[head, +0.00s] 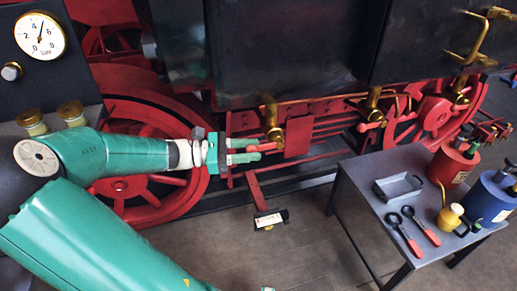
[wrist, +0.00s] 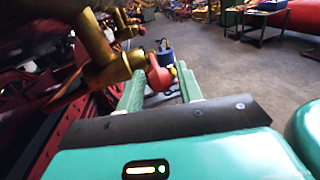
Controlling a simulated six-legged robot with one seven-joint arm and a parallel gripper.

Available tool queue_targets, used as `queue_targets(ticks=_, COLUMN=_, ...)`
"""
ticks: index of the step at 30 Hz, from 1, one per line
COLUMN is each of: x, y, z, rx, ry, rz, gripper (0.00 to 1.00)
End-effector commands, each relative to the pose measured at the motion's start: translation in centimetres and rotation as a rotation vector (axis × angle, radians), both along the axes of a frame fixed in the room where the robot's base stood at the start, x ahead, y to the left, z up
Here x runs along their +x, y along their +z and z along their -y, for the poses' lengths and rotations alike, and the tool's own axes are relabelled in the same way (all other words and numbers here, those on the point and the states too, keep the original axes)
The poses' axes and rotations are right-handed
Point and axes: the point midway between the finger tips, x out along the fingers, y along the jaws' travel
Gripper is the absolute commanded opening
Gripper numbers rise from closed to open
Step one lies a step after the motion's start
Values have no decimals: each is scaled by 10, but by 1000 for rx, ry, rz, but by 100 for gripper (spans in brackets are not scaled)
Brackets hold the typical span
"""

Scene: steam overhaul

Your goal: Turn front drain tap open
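A brass drain tap (head: 269,108) with a red handle (head: 275,135) hangs under the black locomotive body in the head view. In the wrist view its brass body (wrist: 112,65) is large at upper left. Its red handle (wrist: 158,76) shows between my finger ends there. My gripper (head: 258,151) points right, just left of the handle. Its two green fingers are apart, with a gap between them in the wrist view (wrist: 160,90). I cannot tell whether a finger touches the handle. Two similar brass taps (head: 373,100) (head: 460,88) are further right. I cannot tell which is the front one.
A grey table (head: 375,215) at right holds a tray (head: 398,187), two red-handled tools (head: 411,230), a brass oil can (head: 450,217), a red can (head: 450,165) and a blue can (head: 487,200). A red bracket (head: 257,192) juts out below my gripper. Red wheels and rods lie behind.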

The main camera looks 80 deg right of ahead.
Motion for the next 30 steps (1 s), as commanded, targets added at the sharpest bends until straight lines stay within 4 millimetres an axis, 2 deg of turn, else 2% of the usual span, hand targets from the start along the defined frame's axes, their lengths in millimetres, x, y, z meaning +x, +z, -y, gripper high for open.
queue_targets(ticks=3, x=-15, y=0, z=5, rx=0, ry=-1, rz=0, gripper=36)
queue_targets(ticks=6, x=-23, y=0, z=8, rx=-1, ry=-2, rz=0, gripper=36)
queue_targets(ticks=15, x=-25, y=0, z=9, rx=-1, ry=0, rz=1, gripper=36)
queue_targets(ticks=17, x=-25, y=0, z=9, rx=-1, ry=0, rz=1, gripper=26)
queue_targets(ticks=21, x=-25, y=0, z=9, rx=-1, ry=0, rz=1, gripper=0)
queue_targets(ticks=30, x=-25, y=-1, z=9, rx=-8, ry=0, rz=-15, gripper=0)
